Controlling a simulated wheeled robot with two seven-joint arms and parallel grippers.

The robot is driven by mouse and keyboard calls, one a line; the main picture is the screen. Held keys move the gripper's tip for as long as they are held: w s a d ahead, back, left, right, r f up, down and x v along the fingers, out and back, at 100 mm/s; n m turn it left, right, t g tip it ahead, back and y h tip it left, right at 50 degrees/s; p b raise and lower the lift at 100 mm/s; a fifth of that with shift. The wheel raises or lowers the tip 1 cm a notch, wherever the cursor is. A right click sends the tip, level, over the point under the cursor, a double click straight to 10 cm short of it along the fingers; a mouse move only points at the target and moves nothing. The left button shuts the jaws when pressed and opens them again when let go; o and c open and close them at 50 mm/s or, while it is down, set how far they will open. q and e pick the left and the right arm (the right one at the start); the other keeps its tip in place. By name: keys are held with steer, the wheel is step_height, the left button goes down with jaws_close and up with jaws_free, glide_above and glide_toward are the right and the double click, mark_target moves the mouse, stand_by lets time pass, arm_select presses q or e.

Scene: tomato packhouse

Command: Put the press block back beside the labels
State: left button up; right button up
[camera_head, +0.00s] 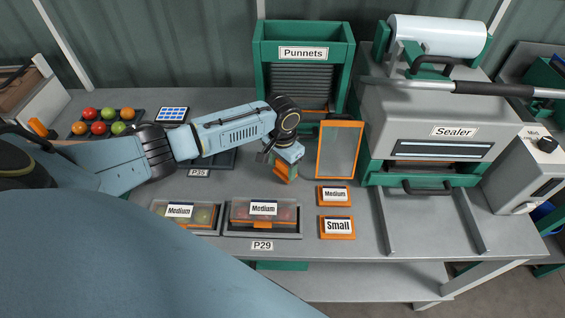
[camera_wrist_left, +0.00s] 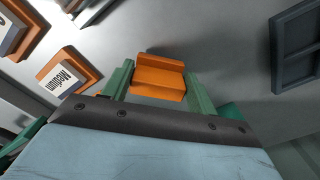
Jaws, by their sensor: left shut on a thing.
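My left gripper (camera_head: 284,170) is shut on the orange press block (camera_head: 280,174) and holds it over the table, left of the orange-framed grey panel (camera_head: 340,150). In the left wrist view the press block (camera_wrist_left: 160,77) sits between the green fingers of my left gripper (camera_wrist_left: 160,90). The Medium label stack (camera_head: 335,195) and the Small label stack (camera_head: 337,227) lie in orange holders on the table, to the right of and nearer than the gripper. The Medium label stack also shows in the left wrist view (camera_wrist_left: 62,78). My right gripper is out of view.
Two lidded Medium punnets (camera_head: 186,212) (camera_head: 264,212) stand in trays at the front. The green Punnets dispenser (camera_head: 303,32) stands behind, the Sealer (camera_head: 430,120) to the right. A tray of tomatoes (camera_head: 128,129) is at the back left. Bare table lies around the label holders.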

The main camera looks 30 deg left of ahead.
arm_select(q)
steer(key=shift+f, duration=0.4)
stand_by(0.5)
steer(key=o, duration=0.9)
steer(key=c, duration=0.3)
step_height(320, 180, up, 7)
steer(key=p, duration=0.8)
steer(key=shift+r, duration=0.1)
